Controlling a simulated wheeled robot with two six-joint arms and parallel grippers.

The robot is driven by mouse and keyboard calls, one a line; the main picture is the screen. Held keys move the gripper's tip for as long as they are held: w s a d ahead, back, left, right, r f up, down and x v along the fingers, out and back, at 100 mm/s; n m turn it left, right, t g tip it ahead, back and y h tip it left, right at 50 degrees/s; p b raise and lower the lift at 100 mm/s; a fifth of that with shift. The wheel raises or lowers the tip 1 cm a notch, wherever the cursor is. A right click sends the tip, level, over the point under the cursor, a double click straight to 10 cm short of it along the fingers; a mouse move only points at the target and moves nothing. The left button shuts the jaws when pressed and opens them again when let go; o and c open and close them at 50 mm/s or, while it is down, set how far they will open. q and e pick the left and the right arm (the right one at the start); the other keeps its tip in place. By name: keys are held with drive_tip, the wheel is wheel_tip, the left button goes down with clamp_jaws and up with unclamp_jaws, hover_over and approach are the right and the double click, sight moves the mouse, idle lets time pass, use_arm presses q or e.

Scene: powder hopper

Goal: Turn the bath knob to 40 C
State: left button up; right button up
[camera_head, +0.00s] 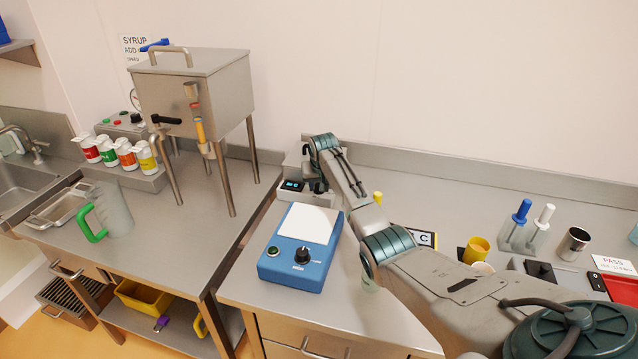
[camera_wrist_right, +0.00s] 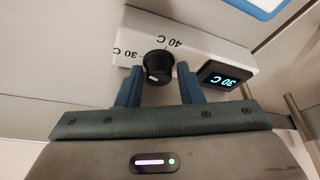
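The bath knob (camera_wrist_right: 157,65) is a black round knob on a white panel (camera_wrist_right: 205,43) in the right wrist view. The panel carries the marks 30 C and 40 C, seen upside down. A small display (camera_wrist_right: 223,76) beside the knob reads 30 C; it also shows dimly in the head view (camera_head: 291,185). My right gripper (camera_wrist_right: 159,80) is open, with its blue fingers apart on either side of the knob's near part; I cannot tell whether they touch it. In the head view my right arm hides the knob. My left gripper is not in view.
A blue box (camera_head: 290,274) with a black dial and white top stands in front of the bath unit. Yellow cup (camera_head: 476,249), tool rack (camera_head: 520,236) and metal cup (camera_head: 573,244) stand to the right. A steel hopper (camera_head: 195,90) on legs stands left.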

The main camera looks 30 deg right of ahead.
drive_tip(key=shift+f, duration=0.1)
drive_tip(key=c, duration=0.7)
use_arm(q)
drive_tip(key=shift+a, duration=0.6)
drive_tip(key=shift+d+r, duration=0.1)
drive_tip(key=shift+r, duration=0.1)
use_arm(e)
drive_tip(key=shift+m, duration=0.3)
drive_tip(key=shift+m+h+p, duration=0.4)
drive_tip(key=shift+m, duration=0.2)
drive_tip(key=m, duration=0.2)
drive_tip(key=shift+w+m+g+h, duration=0.15)
drive_tip(key=shift+m+g+h, duration=0.15)
drive_tip(key=shift+g+h, duration=0.1)
drive_tip(key=m+b, duration=0.1)
drive_tip(key=m, duration=0.1)
drive_tip(key=shift+a+m+g+h, duration=0.1)
drive_tip(key=shift+m+g+h, duration=0.2)
drive_tip(key=shift+g, duration=0.1)
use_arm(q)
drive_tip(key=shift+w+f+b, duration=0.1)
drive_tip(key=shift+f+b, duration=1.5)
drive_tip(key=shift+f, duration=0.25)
use_arm(e)
drive_tip(key=shift+w+m+g, duration=0.15)
drive_tip(key=shift+m+g, duration=0.55)
drive_tip(key=shift+m, duration=1.3)
drive_tip(key=shift+h, duration=0.3)
